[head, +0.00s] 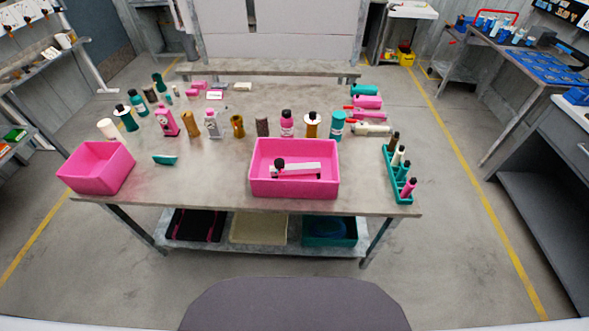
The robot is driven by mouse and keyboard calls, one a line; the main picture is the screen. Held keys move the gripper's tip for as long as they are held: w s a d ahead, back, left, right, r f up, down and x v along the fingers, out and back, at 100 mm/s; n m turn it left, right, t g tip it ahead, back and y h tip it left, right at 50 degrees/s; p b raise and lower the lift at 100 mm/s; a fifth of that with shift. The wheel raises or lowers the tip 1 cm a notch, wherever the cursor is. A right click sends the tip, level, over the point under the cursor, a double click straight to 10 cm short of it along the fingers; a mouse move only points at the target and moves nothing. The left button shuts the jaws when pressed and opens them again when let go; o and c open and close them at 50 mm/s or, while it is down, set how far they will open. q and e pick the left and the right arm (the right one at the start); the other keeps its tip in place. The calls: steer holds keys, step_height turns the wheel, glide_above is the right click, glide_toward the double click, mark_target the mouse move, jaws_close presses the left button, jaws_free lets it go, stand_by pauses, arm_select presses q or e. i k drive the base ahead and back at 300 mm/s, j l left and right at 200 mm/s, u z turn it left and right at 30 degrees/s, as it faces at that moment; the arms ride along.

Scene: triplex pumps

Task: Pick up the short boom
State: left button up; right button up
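I cannot tell for sure which part is the short boom. A white bar (296,170) with pink ends and a black knob lies inside the front pink bin (294,190). Several pump-like parts lie along the table's right side: a teal one (365,90), a pink one (367,102) and a cream one (372,130). Neither of my grippers is in view.
The grey table (225,180) holds a row of bottles and cylinders, including a pink bottle (167,122). An empty-looking pink bin (97,167) stands at the left edge. A teal rack (391,172) of small bottles stands at the right. The table's front left middle is mostly clear.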

mark_target(304, 168)
steer(key=i+l+u, duration=0.15)
steer(key=l+u, duration=0.3)
steer(key=l, duration=0.45)
steer(key=l+u, duration=0.45)
steer(key=l, duration=0.5)
steer(key=k+l+u, duration=0.1)
steer(key=l+u, duration=0.35)
steer(key=l, duration=0.5)
steer(key=k+l+u, duration=0.1)
steer(key=u, duration=0.15)
steer(key=i+z, duration=0.2)
steer(key=k, duration=0.1)
